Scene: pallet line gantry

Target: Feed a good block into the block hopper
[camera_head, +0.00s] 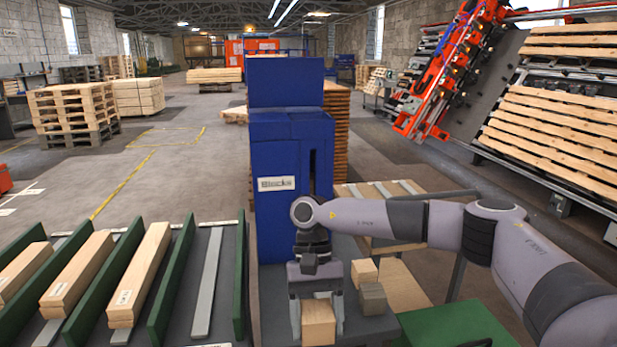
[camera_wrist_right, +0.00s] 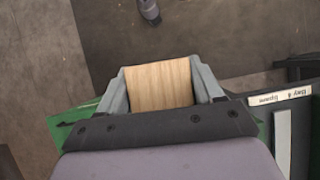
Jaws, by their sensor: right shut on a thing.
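The blue block hopper (camera_head: 280,185) stands at the centre of the head view, with a "Blocks" label and a dark vertical slot on its front. My right gripper (camera_head: 318,318) is in front of it and low, shut on a light wooden block (camera_head: 319,325). The held block fills the space between the fingers in the right wrist view (camera_wrist_right: 158,86). Another light block (camera_head: 364,272) and a greyer block (camera_head: 372,298) rest on the surface just right of the gripper. My left gripper is not in view.
Green-walled lanes (camera_head: 172,270) with long wooden boards lie at the left. A green surface (camera_head: 455,326) is at the lower right. A stack of pallets (camera_head: 72,112) stands far left, and an orange machine (camera_head: 440,75) with slatted pallets is at the right.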

